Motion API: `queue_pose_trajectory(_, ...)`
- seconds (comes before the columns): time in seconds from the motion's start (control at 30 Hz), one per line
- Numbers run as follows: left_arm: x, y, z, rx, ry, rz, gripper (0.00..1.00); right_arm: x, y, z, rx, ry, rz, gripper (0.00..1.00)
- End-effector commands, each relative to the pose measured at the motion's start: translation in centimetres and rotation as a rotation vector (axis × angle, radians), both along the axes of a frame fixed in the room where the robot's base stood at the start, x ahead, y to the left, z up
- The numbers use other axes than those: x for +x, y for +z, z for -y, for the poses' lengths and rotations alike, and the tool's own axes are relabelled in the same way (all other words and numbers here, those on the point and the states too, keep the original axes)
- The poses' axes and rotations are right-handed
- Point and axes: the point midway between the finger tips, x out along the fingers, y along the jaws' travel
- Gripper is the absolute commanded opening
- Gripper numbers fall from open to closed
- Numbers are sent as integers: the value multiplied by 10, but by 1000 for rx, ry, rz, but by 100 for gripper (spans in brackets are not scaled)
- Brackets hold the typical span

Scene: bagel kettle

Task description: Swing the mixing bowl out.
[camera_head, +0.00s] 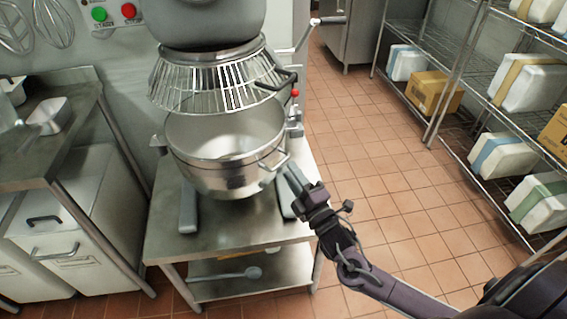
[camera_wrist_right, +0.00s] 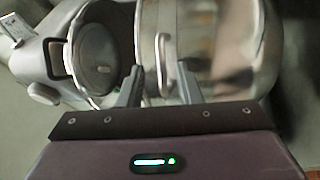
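The steel mixing bowl (camera_head: 225,180) sits under the mixer head (camera_head: 205,22), with its loop handle (camera_head: 274,160) on the right side. A wire guard (camera_head: 215,82) hangs above the bowl's rim. My right gripper (camera_head: 289,172) is just right of the handle, reaching in from the lower right. The handle (camera_wrist_right: 162,48) shows beyond the gap, against the shiny bowl wall (camera_wrist_right: 235,45). Whether a finger touches the handle cannot be told. My left gripper is not in view.
The mixer stands on a steel table (camera_head: 225,233) with a lower shelf holding a long utensil (camera_head: 228,275). A counter (camera_head: 45,150) with white bins is at left. Wire shelves (camera_head: 465,70) with boxes line the right. The tiled floor between is clear.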

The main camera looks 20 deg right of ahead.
Motion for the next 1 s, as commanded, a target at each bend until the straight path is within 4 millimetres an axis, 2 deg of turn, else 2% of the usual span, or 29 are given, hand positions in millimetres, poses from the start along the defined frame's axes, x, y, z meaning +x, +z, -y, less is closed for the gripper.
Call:
queue_pose_trajectory(0.1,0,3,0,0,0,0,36,21,7,-3,1,-1,3,31)
queue_pose_trajectory(0.3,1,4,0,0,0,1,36,43,11,-6,2,0,-1,31)
queue_pose_trajectory(0.67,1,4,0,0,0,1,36,48,11,-7,2,0,-3,31)
queue_pose_trajectory(0.9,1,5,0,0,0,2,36,48,11,-7,2,0,-3,0)
queue_pose_trajectory(1.0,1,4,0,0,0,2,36,48,11,-7,1,0,-4,0)
